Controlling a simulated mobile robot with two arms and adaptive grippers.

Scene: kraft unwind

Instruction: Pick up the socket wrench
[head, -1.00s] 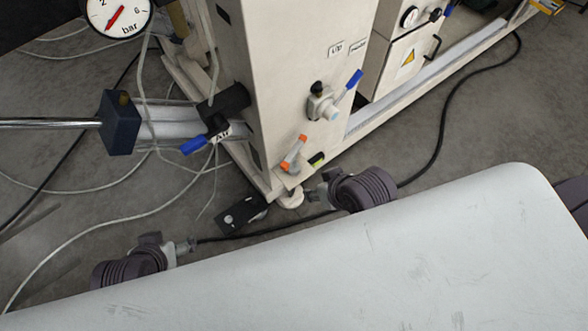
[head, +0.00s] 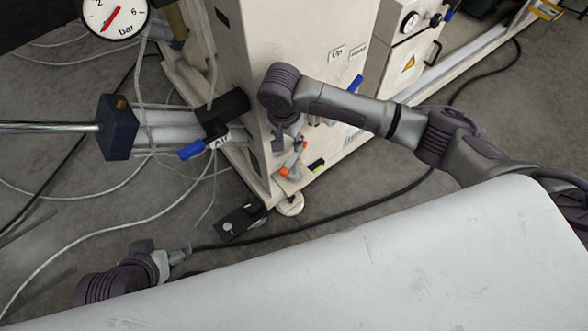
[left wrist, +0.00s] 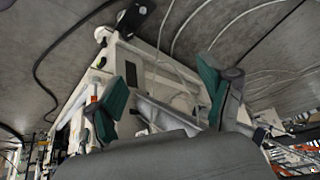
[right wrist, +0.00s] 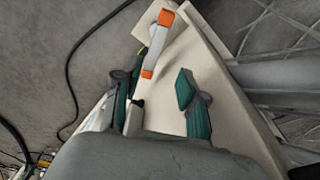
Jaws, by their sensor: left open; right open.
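A grey-white piece with orange ends (head: 293,157) is at the lower front of the cream machine post; it also shows in the right wrist view (right wrist: 157,44). I cannot tell whether it is the socket wrench, and I see no other clear wrench. My right gripper (head: 284,138) is by the post, just above this piece in the head view. In the right wrist view its green-padded fingers (right wrist: 152,90) are apart and empty, with the piece beyond them. My left gripper (head: 180,254) is low at the left, by the white surface's edge. Its fingers (left wrist: 163,78) are apart and empty.
The cream post (head: 245,60) carries a blue-handled air valve (head: 195,149) at its left. A black pedal-like box (head: 240,221) lies on the floor by its foot. Hoses and a black cable (head: 330,229) cross the floor. A broad white surface (head: 350,270) fills the foreground.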

